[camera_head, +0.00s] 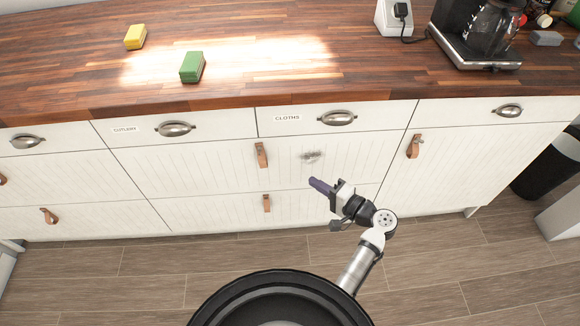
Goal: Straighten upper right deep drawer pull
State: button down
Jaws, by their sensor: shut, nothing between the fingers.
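The upper right deep drawer (190,172) has a white grooved front. Its brown leather pull (262,155) hangs near the top of that front, with its lower end a little right of its upper end in the picture. Whether it is truly askew or only looks so from this angle is hard to tell. My gripper (318,186) has dark purple fingers, shut and empty. In the picture it is below and right of the pull, in front of the drawer's lower right part, and apart from the pull.
A grey smudge (311,156) marks the drawer front right of the pull. Another leather pull (266,203) is on the drawer below. A metal cup handle (337,118) is on the cloths drawer above. The wooden counter (300,85) overhangs. The wood floor (440,270) is clear.

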jog(key=s+a+p+x, duration=0.2)
jog(key=p+x, duration=0.2)
jog(key=x, duration=0.8)
jog(key=shift+w+a, duration=0.25)
jog(key=shift+a+f+b, duration=0.2)
jog(key=shift+a+b, duration=0.3)
jog(key=shift+a, duration=0.2)
jog(key=shift+d+f, duration=0.1)
